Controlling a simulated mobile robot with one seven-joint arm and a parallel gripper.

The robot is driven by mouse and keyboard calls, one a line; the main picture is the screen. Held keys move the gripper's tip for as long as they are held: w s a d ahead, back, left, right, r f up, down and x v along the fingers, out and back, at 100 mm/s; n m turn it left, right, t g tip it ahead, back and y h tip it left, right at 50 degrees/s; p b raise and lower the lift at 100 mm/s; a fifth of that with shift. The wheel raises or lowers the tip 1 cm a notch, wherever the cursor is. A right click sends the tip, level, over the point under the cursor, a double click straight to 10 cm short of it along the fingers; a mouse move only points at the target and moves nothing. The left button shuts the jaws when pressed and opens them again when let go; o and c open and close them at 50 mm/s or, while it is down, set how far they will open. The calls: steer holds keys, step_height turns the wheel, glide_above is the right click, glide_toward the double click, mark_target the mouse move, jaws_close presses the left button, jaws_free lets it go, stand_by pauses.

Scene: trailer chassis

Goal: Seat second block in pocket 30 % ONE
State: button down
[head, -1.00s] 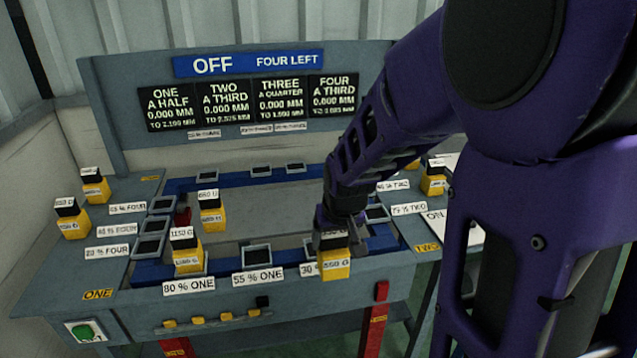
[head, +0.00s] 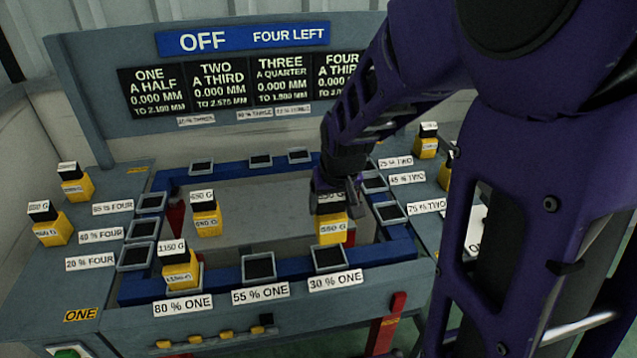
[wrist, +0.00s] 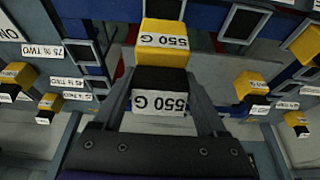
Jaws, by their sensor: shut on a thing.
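My gripper (head: 332,203) is shut on a yellow block with a black top (head: 332,230), labelled 550 G. The wrist view shows the block (wrist: 165,38) between the two fingers of my gripper (wrist: 163,85). In the head view the block appears just behind the pocket marked 30 % ONE (head: 330,260), on the front rail. That pocket looks empty, with its dark floor showing. The block looks upright and raised; its exact height cannot be told. A block labelled 1150 G (head: 180,268) stands at the pocket marked 80 % ONE.
The 55 % ONE pocket (head: 258,267) is empty. Another yellow block (head: 207,220) stands inside the frame to the left. More blocks stand on the left side table (head: 75,185) and the right side (head: 426,143). A display board (head: 240,75) rises at the back.

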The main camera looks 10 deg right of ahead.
mark_target(330, 231)
steer(key=shift+f+b, duration=2.55)
steer(key=shift+f, duration=0.35)
steer(key=shift+f+b, duration=1.2)
steer(key=shift+f, duration=0.05)
jaws_free()
steer(key=shift+r, duration=0.1)
